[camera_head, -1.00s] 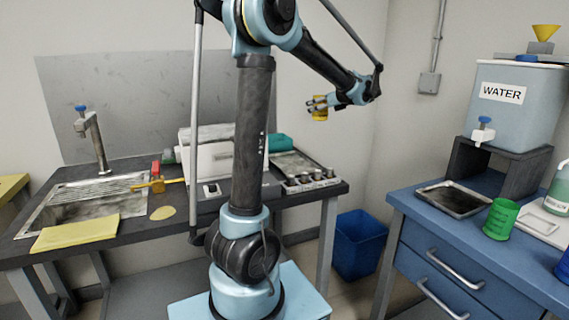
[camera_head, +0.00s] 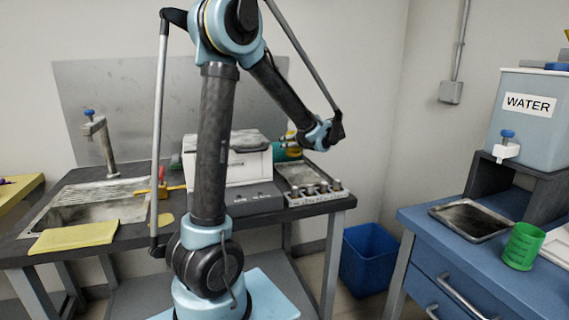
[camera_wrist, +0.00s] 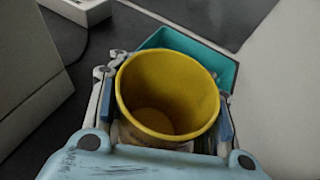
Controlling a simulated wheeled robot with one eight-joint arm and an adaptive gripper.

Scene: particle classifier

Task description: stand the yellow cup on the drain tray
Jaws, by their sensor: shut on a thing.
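The yellow cup (camera_wrist: 168,92) is in my gripper in the wrist view, a finger on either side of it. Its open mouth faces the camera, and it looks empty inside. In the head view my gripper (camera_head: 298,140) is over the back right of the dark bench, and only a little yellow of the cup shows there. A dark, shallow metal tray (camera_head: 440,210) lies on the blue cabinet below the water tap. Another metal tray surface (camera_head: 303,176) is on the bench behind a row of knobs. I cannot tell which is the drain tray.
A teal bin (camera_wrist: 190,45) is just beyond the cup. A white boxy machine (camera_head: 225,160) stands left of my gripper. The sink (camera_head: 90,205) and a yellow cloth (camera_head: 75,237) are further left. A green cup (camera_head: 523,246) stands on the blue cabinet (camera_head: 420,250); a blue bin (camera_head: 368,262) is on the floor.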

